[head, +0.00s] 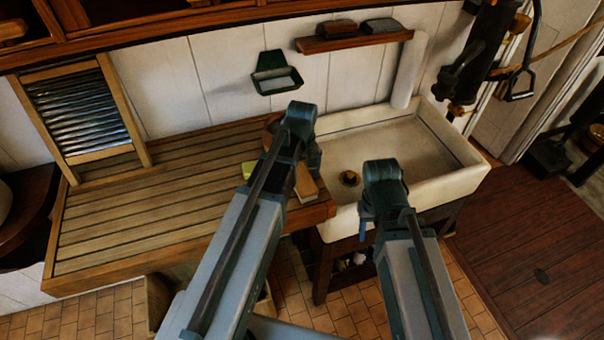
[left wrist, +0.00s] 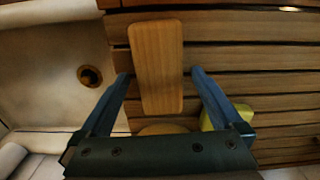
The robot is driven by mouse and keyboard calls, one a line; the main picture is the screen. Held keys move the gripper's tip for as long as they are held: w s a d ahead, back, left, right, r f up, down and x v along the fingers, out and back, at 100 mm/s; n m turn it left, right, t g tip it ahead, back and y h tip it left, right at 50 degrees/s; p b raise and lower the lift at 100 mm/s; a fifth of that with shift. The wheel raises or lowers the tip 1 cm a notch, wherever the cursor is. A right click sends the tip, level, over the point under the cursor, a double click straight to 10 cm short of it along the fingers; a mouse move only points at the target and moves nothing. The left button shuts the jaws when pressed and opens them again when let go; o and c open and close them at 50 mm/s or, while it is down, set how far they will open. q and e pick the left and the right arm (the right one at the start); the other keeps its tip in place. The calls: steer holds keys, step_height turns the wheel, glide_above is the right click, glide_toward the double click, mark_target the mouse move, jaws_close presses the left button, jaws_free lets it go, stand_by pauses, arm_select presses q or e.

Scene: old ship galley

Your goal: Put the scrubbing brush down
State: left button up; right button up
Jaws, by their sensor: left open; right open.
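The scrubbing brush (left wrist: 158,60) shows in the left wrist view as a long, flat wooden back lying on the slatted wooden drainboard (head: 150,212). In the head view its light wooden back (head: 305,181) shows beside my left arm, near the drainboard's sink end. My left gripper (left wrist: 158,75) is open, with one finger on each side of the brush and visible gaps between. The underside of the brush is hidden. My right gripper (head: 367,224) is open and empty at the sink's front edge, mostly hidden by its own arm.
The white sink (head: 440,150) with a brass drain (head: 349,178) adjoins the drainboard. A yellow-green sponge (head: 248,170) lies left of the brush. A brown bowl (head: 271,125) is partly hidden behind my left arm. A washboard (head: 80,108) leans at the wall. The drainboard's left part is clear.

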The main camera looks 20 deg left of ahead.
mark_target(300, 178)
arm_select(q)
step_height(300, 178, up, 12)
steer(key=r+p, duration=0.1)
steer(key=p, duration=1.1)
steer(key=s+d+m+y, duration=0.1)
steer(key=s+d+m, duration=0.9)
steer(key=s, duration=0.4)
steer(key=shift+d+f+m, duration=0.15)
steer(key=shift+f+m, duration=0.1)
steer(key=shift+m, duration=0.25)
steer(key=shift+s+f+b, duration=0.1)
steer(key=shift+b, duration=0.25)
step_height(300, 178, down, 20)
steer(key=b, duration=2)
steer(key=shift+f, duration=0.15)
